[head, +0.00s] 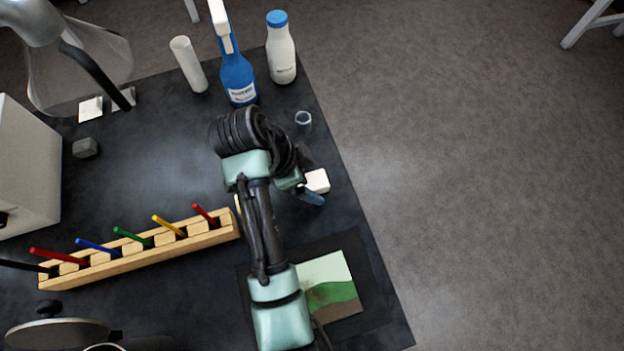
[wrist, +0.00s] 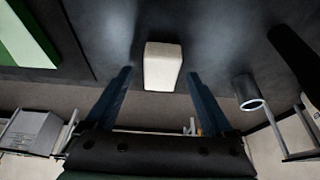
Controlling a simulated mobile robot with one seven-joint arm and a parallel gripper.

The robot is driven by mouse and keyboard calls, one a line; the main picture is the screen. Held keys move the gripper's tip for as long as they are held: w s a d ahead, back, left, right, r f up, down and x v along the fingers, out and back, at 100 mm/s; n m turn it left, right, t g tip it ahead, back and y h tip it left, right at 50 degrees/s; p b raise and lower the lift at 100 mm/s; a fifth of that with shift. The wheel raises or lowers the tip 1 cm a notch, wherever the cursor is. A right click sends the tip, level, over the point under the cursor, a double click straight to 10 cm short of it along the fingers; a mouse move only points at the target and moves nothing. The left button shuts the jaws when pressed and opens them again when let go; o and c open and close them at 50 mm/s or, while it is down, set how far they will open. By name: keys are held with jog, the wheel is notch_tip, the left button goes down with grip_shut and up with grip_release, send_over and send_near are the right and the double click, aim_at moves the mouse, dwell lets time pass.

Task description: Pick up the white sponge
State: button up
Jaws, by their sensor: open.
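The white sponge (head: 317,181) is a small pale block on the dark table, near its right edge, just right of my gripper (head: 306,190). In the head view my arm hides part of the area around the gripper, and one blue finger shows just below the sponge. In the wrist view the sponge (wrist: 163,66) stands out beyond and between the two blue fingertips of my gripper (wrist: 159,75). The fingers are apart, with clear gaps on both sides of the sponge. I cannot tell how far the tips are from it.
A blue spray bottle (head: 237,78), a white bottle (head: 281,55) and a white cylinder (head: 188,64) stand farther back. A wooden rack (head: 140,259) with several coloured sticks lies left. A painted picture (head: 330,280) lies in front.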

aim_at(311, 182)
jog(key=shift+w+d+f, duration=0.1)
jog(key=shift+d+f, duration=0.1)
jog(key=shift+f, duration=0.4)
grip_shut()
jog(key=shift+r, duration=0.1)
notch_tip(311, 182, up, 10)
jog(key=p, duration=0.4)
